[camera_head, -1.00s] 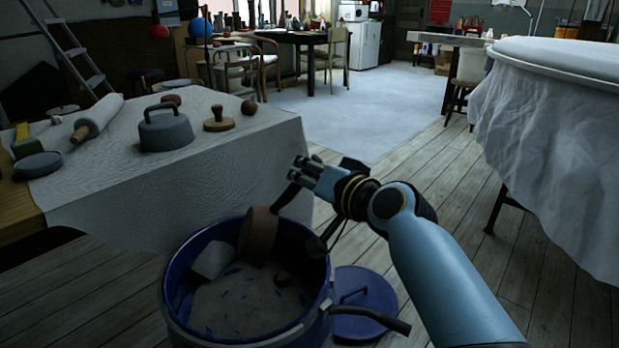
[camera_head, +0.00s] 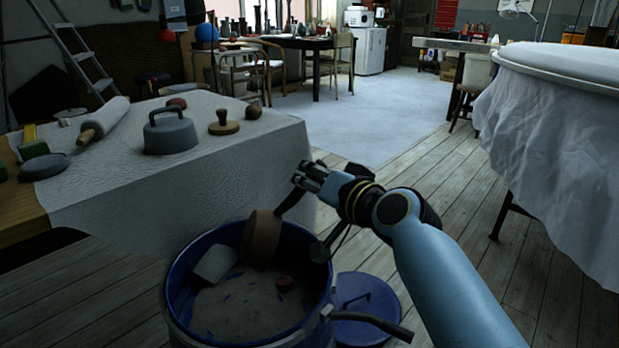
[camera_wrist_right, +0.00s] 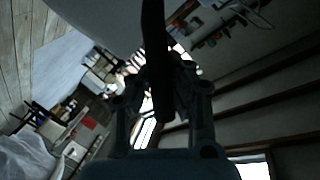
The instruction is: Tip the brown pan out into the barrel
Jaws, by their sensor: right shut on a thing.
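The brown pan (camera_head: 261,237) is tipped steeply on its side over the back of the blue barrel (camera_head: 176,300), partly below the rim. Its inside faces away, so I cannot see what it holds. My right gripper (camera_head: 304,178) is shut on the pan's dark handle (camera_head: 291,202), above and right of the barrel. In the right wrist view the dark handle (camera_wrist_right: 154,60) runs between the fingers. My left gripper is out of view.
A blue lid (camera_head: 362,300) lies on the floor beside the barrel. A draped round table (camera_head: 550,150) stands at right.

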